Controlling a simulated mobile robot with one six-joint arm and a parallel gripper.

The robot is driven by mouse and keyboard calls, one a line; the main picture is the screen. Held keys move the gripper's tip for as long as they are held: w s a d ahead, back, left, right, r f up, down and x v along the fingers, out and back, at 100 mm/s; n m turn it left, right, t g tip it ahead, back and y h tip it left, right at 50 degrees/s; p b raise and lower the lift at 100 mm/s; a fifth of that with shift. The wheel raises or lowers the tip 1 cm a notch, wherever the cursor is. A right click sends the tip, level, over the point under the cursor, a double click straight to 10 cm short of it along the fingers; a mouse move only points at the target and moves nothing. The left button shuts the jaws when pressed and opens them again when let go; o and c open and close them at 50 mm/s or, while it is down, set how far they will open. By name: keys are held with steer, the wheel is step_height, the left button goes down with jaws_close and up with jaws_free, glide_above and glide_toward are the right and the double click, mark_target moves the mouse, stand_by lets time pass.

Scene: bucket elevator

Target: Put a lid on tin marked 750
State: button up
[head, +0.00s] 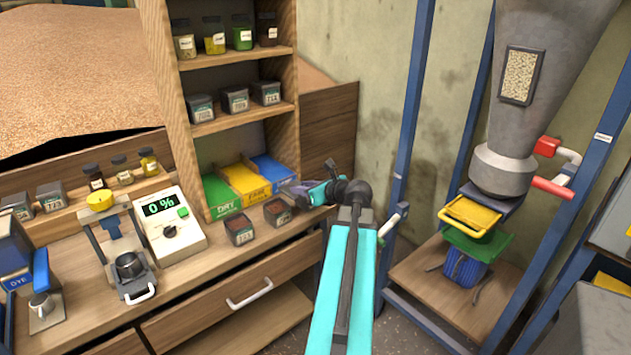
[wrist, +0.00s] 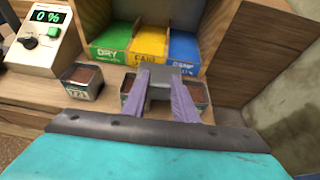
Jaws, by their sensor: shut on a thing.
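My gripper (head: 304,192) is shut on a small grey lid (wrist: 168,86), held between the two purple fingers in the wrist view. The lid is above the counter, near the open tins. An open tin with brown contents (head: 240,230) stands on the counter left of the gripper; its label looks like 721 or similar. Another open tin (head: 278,212) stands closer to the gripper. In the wrist view, brown contents show on both sides of the fingers; the fingers and lid hide what lies between. I cannot read the number 750 on any tin.
Green, yellow and blue bins (head: 245,182) stand behind the tins. Shelves (head: 240,118) above hold dark tins and jars. The hopper (head: 510,150) is at right.

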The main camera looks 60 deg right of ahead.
steer(key=w+d+p, duration=0.1)
steer(key=d, duration=0.8)
steer(key=shift+w+d+f, duration=0.35)
steer(key=shift+f, duration=0.1)
steer(key=shift+p, duration=0.3)
steer(key=shift+d+f+p, duration=0.2)
steer(key=shift+f+p, duration=0.05)
steer(key=shift+f, duration=0.65)
steer(key=shift+d+f+p, duration=0.2)
steer(key=shift+f, duration=0.7)
steer(key=shift+f, duration=0.55)
steer(key=o, duration=1.1)
steer(key=shift+c, duration=0.2)
